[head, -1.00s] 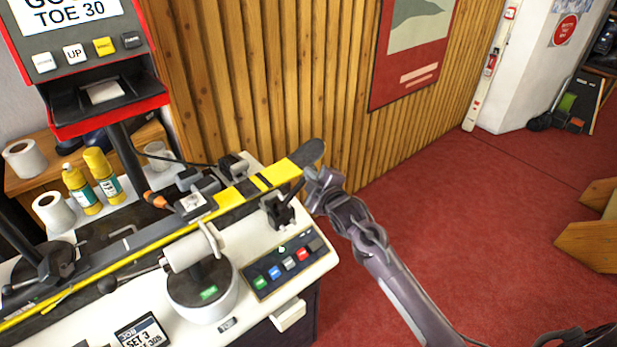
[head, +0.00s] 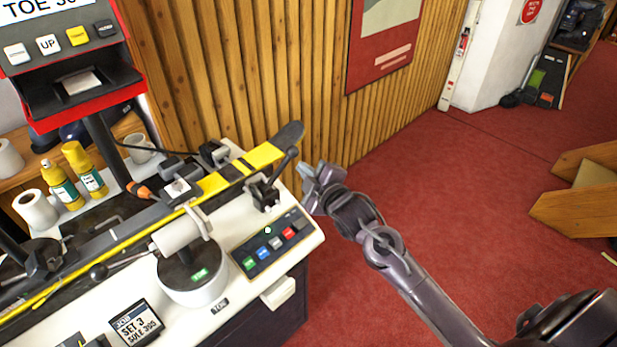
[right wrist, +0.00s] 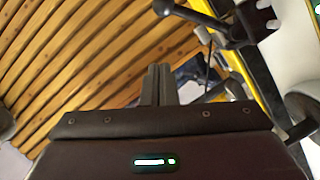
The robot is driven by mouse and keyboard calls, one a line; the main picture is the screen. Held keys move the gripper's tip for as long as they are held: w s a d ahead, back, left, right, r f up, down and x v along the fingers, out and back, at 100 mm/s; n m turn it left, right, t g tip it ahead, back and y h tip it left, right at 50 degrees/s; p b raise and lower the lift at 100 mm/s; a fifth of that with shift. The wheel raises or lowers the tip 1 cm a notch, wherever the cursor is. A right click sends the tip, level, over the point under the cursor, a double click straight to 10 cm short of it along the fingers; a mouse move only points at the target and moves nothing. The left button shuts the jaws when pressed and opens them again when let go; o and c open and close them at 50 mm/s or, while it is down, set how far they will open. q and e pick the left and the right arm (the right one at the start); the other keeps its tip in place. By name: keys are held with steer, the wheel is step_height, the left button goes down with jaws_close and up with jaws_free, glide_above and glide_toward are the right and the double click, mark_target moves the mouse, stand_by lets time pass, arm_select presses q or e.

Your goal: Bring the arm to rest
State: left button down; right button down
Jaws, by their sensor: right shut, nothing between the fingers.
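My right gripper (head: 318,182) is shut and empty. It hangs in the air just right of the white binding bench (head: 190,313), beside the tip of the ski and the black lever clamp (head: 266,190), apart from both as far as I can tell. In the right wrist view its two fingers (right wrist: 158,84) are together with nothing between them. My right arm reaches in from the lower right over the red floor. My left gripper is not in view.
A yellow and black ski (head: 240,170) lies along the bench. A button panel (head: 270,243), a round white unit (head: 195,282) and a small display (head: 137,324) are on the bench. A wood-slat wall (head: 230,70) stands behind. Red floor (head: 450,200) at right is open.

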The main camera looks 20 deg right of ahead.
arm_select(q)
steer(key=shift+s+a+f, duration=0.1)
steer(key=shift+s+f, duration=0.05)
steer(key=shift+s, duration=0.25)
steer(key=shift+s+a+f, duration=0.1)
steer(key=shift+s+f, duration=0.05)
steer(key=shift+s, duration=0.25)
arm_select(e)
steer(key=shift+s+r, duration=0.2)
steer(key=shift+s, duration=0.6)
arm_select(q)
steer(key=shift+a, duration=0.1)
